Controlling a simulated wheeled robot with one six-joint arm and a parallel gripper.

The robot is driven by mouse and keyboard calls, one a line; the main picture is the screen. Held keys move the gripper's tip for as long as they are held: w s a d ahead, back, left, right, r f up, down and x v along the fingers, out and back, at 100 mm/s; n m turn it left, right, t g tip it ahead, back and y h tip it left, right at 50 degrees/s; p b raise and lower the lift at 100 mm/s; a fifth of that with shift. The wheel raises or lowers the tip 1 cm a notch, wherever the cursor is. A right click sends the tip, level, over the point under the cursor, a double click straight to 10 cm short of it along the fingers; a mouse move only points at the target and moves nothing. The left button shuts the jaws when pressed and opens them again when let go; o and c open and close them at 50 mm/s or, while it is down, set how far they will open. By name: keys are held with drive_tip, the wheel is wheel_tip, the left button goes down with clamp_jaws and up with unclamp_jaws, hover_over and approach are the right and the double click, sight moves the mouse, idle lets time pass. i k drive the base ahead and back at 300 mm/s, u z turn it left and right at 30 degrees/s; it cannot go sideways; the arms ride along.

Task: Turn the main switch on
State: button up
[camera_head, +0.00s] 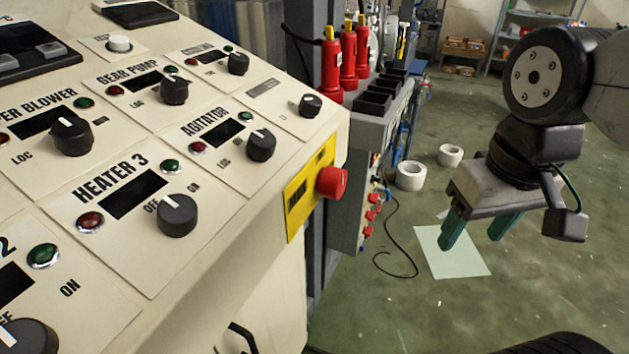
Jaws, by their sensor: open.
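A red knob (331,181) stands out from a yellow plate (296,208) on the front edge of the cream control panel (245,205). No readable "main switch" label shows, so I cannot tell for sure which control is the main switch. A black rotary knob (310,105) with a grey label sits above, near the panel's right corner. My gripper (474,236) hangs to the right, well apart from the panel, with its two green fingers pointing down. It is open, with nothing between the fingers.
The panel carries several black knobs, including the HEATER 3 knob (177,216) and AGITATOR knob (261,145). A grey box (352,130) with red plugs stands just right of the panel. Tape rolls (410,175), a black cable (400,250) and a paper sheet (455,265) lie on the open green floor.

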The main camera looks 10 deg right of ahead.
sight(332, 181)
drive_tip(key=z, duration=1.1)
drive_tip(key=k, duration=0.7)
drive_tip(key=u, duration=1.65)
